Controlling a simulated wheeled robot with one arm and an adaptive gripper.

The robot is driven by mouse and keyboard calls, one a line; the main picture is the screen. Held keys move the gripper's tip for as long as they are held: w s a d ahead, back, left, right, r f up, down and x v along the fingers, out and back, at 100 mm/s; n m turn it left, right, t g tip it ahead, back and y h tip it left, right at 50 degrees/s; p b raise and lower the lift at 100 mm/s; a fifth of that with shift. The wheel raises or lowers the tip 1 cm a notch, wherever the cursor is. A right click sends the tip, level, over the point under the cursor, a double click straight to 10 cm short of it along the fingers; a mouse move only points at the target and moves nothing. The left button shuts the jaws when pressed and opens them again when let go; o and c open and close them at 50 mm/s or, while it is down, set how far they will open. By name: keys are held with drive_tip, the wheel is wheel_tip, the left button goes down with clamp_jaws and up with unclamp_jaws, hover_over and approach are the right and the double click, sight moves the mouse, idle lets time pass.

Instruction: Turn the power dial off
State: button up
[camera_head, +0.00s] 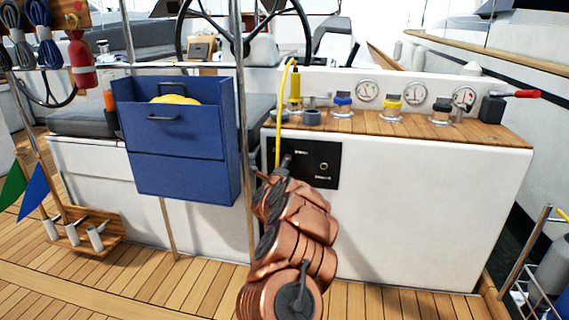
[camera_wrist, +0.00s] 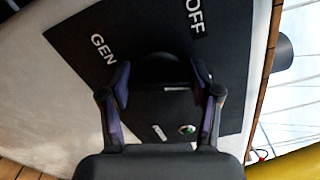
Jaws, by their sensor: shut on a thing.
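A black power panel (camera_head: 325,163) is set in the white front of the cockpit counter. In the wrist view the panel (camera_wrist: 70,35) carries the white labels OFF (camera_wrist: 195,17) and GEN (camera_wrist: 103,49). The round black dial (camera_wrist: 161,65) sits between the fingertips of my gripper (camera_wrist: 161,78), which is shut on it with one finger on each side. In the head view my gripper (camera_head: 287,161) is at the panel's left part, and the arm hides some of the panel and the dial. I cannot make out the dial's pointer.
A yellow cable (camera_head: 283,105) hangs just left of the panel, close to my gripper. A blue box (camera_head: 180,140) stands further left beside a metal pole (camera_head: 240,100). Winches and gauges (camera_head: 414,93) line the counter top. The counter front right of the panel is clear.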

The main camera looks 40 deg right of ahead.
drive_tip(key=n+p, duration=0.1)
drive_tip(key=n, duration=0.1)
drive_tip(key=n+p, duration=0.1)
drive_tip(key=p, duration=0.1)
drive_tip(key=shift+r+n, duration=0.2)
drive_tip(key=shift+n, duration=0.2)
drive_tip(key=n+p, duration=0.3)
drive_tip(key=shift+n+p, duration=0.3)
drive_tip(key=shift+p, duration=0.05)
drive_tip(key=n+p, duration=0.3)
drive_tip(key=p, duration=0.1)
drive_tip(key=shift+f+n, duration=0.15)
drive_tip(key=shift+n, duration=0.15)
drive_tip(key=shift+s+f+n+p, duration=0.1)
drive_tip(key=shift+f+n+p, duration=0.1)
drive_tip(key=shift+n+p, duration=0.5)
drive_tip(key=o, duration=1.1)
drive_tip(key=shift+o, duration=0.2)
